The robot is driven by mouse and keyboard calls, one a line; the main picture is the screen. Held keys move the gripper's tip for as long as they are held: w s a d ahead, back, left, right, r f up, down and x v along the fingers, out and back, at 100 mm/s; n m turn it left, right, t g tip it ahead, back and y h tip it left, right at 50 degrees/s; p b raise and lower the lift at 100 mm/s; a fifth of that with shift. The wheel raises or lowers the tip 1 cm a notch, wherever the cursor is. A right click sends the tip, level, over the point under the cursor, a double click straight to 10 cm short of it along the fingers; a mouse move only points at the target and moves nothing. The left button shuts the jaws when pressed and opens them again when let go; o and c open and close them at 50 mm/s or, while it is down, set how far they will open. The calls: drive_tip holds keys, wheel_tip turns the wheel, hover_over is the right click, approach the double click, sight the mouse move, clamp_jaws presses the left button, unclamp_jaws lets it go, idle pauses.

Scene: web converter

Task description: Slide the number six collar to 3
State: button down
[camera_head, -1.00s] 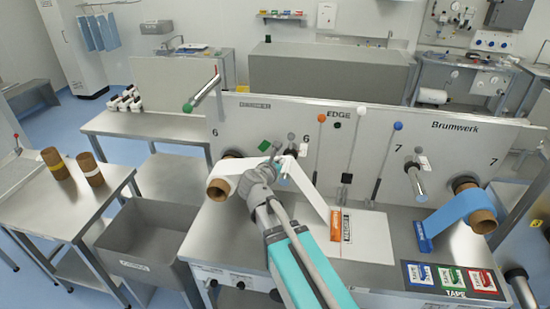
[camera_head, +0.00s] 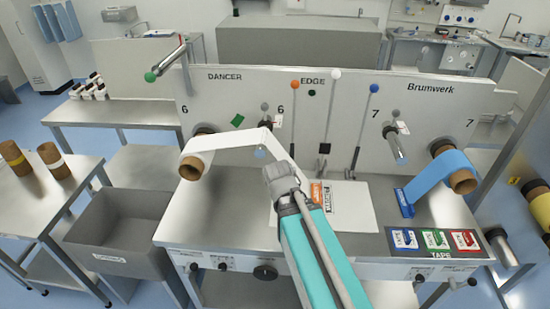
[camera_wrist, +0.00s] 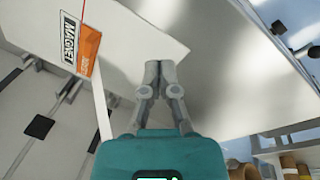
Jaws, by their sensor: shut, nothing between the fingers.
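The collar and any scale marks on this shaft cannot be made out. My gripper shows in the wrist view (camera_wrist: 160,68) with its fingers together and empty, over the steel bench and a white sheet.
The white roll (camera_head: 195,165) is at left and the blue roll (camera_head: 462,181) at right. Levers with orange (camera_head: 295,85), white (camera_head: 334,74) and blue (camera_head: 374,88) knobs rise from the panel. An orange magnet block (camera_wrist: 84,50) lies on the sheet.

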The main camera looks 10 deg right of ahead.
drive_tip(key=s+m, duration=0.1)
drive_tip(key=a+f+m+y, duration=0.1)
drive_tip(key=s+m+g, duration=0.1)
drive_tip(key=shift+s+a+f+y+b, duration=0.15)
drive_tip(key=shift+s+f+y+b, duration=0.1)
drive_tip(key=shift+s+y+b, duration=0.15)
